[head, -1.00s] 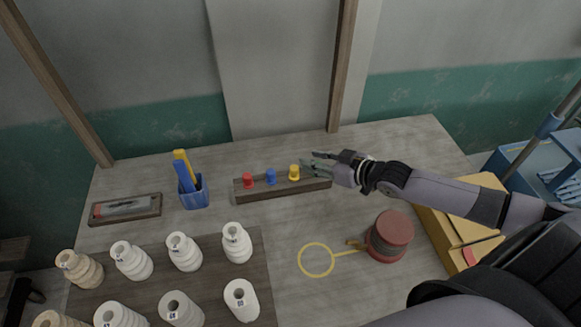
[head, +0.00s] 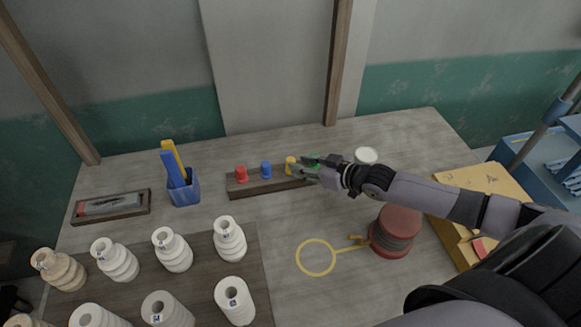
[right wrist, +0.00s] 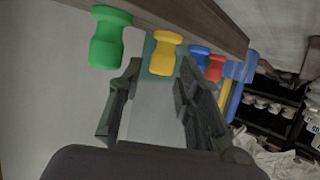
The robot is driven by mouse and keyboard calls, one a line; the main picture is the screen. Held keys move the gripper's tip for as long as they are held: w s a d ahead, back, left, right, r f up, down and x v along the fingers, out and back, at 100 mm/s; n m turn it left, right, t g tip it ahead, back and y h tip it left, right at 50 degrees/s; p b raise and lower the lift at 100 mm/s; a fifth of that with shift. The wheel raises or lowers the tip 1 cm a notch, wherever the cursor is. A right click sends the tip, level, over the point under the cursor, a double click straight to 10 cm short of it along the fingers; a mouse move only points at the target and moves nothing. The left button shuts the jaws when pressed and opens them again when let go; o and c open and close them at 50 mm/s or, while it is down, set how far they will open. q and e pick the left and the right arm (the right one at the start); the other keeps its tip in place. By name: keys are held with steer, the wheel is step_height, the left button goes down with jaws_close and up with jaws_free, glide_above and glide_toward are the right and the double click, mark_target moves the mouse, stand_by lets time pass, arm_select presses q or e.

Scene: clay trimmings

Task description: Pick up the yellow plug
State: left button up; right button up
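The yellow plug (head: 290,166) stands in a wooden rack (head: 241,189) at the back of the table, in a row with a red plug (head: 241,174), a blue plug (head: 265,170) and a green plug (head: 315,159). My right gripper (head: 299,170) is at the yellow plug, partly in front of the green one. In the right wrist view the yellow plug (right wrist: 163,54) lies ahead, between the lines of the two open fingers (right wrist: 158,75). The green plug (right wrist: 107,40) is left of the fingers. Nothing is held. My left gripper is not in view.
A blue cup (head: 184,190) with blue and yellow sticks stands left of the rack. Several white spools (head: 230,240) stand on a dark board at front left. A red reel (head: 396,231), a yellow ring (head: 316,257) and a white cup (head: 366,156) are on the right.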

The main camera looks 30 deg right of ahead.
steer(key=p+x, duration=0.1)
steer(key=x, duration=0.4)
steer(key=shift+a, duration=0.15)
steer(key=shift+s, duration=0.1)
steer(key=shift+c, duration=0.4)
jaws_close()
